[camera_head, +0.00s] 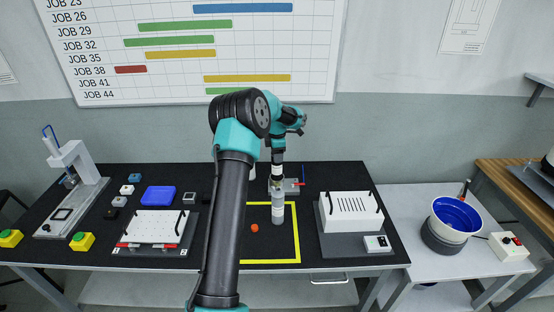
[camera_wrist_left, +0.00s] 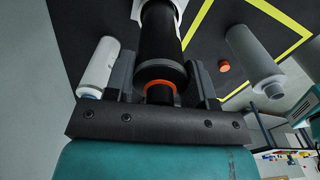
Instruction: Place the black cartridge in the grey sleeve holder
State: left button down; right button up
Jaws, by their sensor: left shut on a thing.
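My left gripper (camera_head: 277,156) points down over the back middle of the black mat. Its fingers, also in the left wrist view (camera_wrist_left: 165,85), are shut around the black cartridge (camera_wrist_left: 158,40). The cartridge is a dark cylinder with an orange ring at the end near the gripper. Its far end meets a white part (camera_wrist_left: 148,6); I cannot tell whether they touch. A grey cylinder (camera_head: 278,209), possibly the sleeve holder, stands upright at the yellow square; it also shows in the left wrist view (camera_wrist_left: 252,52). My right gripper is not in view.
A white cylinder (camera_wrist_left: 101,62) is beside my left finger. An orange cap (camera_head: 255,228) lies inside the yellow outline (camera_head: 298,235). A white slotted box (camera_head: 349,211) stands right, a white plate fixture (camera_head: 151,226) left. My arm hides part of the middle.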

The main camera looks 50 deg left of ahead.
pick_arm(q)
jog(key=shift+f, duration=1.2)
jog(key=shift+c, duration=2.3)
grip_release()
notch_tip(320, 180, up, 12)
jog(key=shift+r, duration=0.15)
